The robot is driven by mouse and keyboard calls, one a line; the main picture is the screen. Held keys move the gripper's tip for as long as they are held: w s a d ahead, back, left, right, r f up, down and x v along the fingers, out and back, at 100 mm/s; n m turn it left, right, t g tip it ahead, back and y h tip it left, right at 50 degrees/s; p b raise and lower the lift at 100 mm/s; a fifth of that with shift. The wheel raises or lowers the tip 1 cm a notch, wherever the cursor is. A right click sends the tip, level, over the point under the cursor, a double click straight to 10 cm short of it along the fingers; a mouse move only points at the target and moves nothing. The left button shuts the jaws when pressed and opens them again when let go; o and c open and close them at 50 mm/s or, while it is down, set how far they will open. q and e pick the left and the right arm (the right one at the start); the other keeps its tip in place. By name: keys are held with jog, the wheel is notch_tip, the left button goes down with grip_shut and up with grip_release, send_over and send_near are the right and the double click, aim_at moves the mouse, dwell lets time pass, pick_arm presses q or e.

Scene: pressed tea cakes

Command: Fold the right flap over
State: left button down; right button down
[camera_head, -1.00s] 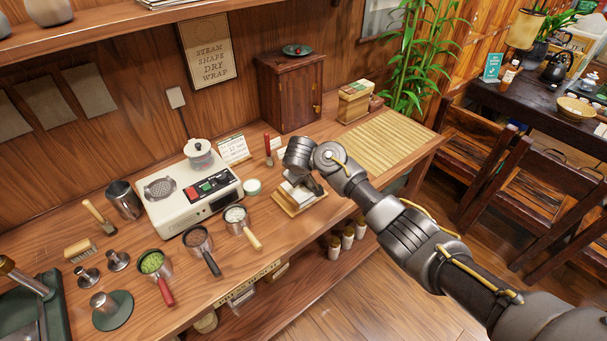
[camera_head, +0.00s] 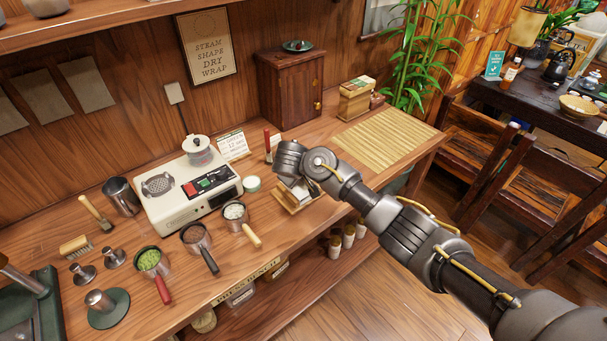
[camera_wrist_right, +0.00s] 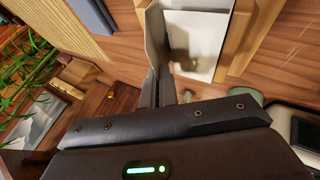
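A pale sheet of wrapping paper (camera_wrist_right: 196,40) lies on a light wooden board (camera_wrist_right: 241,40), which also shows in the head view (camera_head: 297,209). In the right wrist view the right flap (camera_wrist_right: 154,35) stands up from the sheet's left side, the side toward the bamboo mat. My right gripper (camera_wrist_right: 159,84) is at the flap's free edge, its dark fingers close together and apparently shut on it. In the head view my right gripper (camera_head: 307,187) is over the board and hides much of the paper. My left gripper is not in view.
The bamboo mat (camera_head: 386,140) lies clear to the right of the board. A wooden cabinet (camera_head: 290,88) stands behind.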

jog(key=f+t+h+b, duration=0.1)
jog(key=b, duration=0.2)
jog(key=a+f+n+t+h+b, duration=0.1)
jog(key=b, duration=0.2)
jog(key=shift+s+a+h+b, duration=0.1)
jog(key=shift+s+h+b, duration=0.25)
jog(key=shift+s+h, duration=0.05)
jog(key=shift+s+a+t+h+b, duration=0.15)
jog(key=shift+t+h+b, duration=0.35)
jog(key=shift+t+b, duration=0.3)
jog(key=shift+r, duration=0.1)
jog(key=c, duration=1.7)
grip_release()
